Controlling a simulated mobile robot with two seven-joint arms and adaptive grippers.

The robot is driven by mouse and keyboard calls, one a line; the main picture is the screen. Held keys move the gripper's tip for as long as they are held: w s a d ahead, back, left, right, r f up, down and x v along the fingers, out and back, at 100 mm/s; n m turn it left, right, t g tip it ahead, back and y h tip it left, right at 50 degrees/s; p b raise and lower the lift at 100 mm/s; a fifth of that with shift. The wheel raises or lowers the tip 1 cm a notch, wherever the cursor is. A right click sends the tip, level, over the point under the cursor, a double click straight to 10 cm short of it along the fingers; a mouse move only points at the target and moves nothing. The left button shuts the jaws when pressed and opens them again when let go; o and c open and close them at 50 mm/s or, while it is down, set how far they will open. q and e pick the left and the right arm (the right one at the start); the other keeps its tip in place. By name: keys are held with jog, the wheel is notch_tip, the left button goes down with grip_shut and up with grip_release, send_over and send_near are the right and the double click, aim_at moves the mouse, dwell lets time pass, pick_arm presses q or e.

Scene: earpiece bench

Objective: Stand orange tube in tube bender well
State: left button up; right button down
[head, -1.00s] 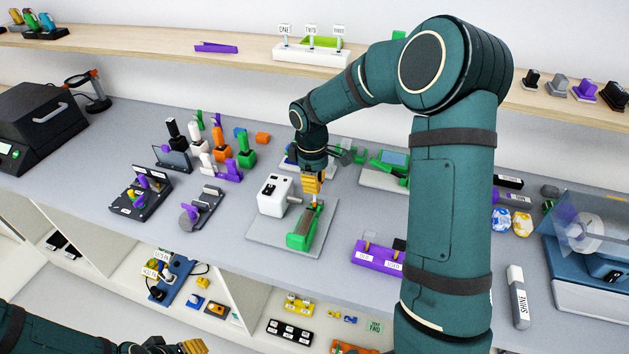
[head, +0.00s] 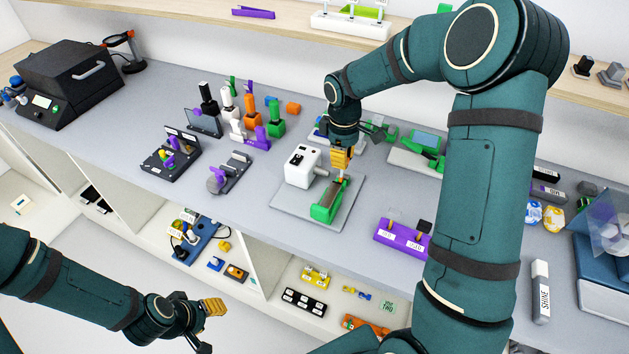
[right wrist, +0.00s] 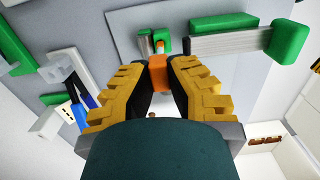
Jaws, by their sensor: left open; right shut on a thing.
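My right gripper (head: 342,166) points down over the grey plate at the middle of the bench. In the right wrist view its yellow fingers (right wrist: 158,80) are shut on an orange piece (right wrist: 158,72), which looks like the orange tube. Just past its tip is a small green and grey fitting (right wrist: 146,44), possibly the bender well; I cannot tell whether they touch. A green and grey fixture (head: 324,212) stands beside a white box (head: 302,166) on that plate. My left gripper (head: 214,307) is open and empty, in front of the bench at lower left.
A purple labelled block (head: 402,238) lies right of the plate. Orange, green, white and black upright pieces stand behind left, including a green one (head: 276,124). A black hinged stand (head: 170,155) is further left. Bare bench lies in front of the plate.

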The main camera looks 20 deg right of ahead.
jog(key=shift+f+b, duration=0.6)
jog(key=shift+f, duration=0.45)
jog(key=c, duration=1)
grip_release()
jog(key=shift+r, duration=0.1)
jog(key=r, duration=1.2)
jog(key=shift+w+a, duration=0.2)
jog(key=shift+a, duration=0.05)
jog(key=shift+f, duration=0.1)
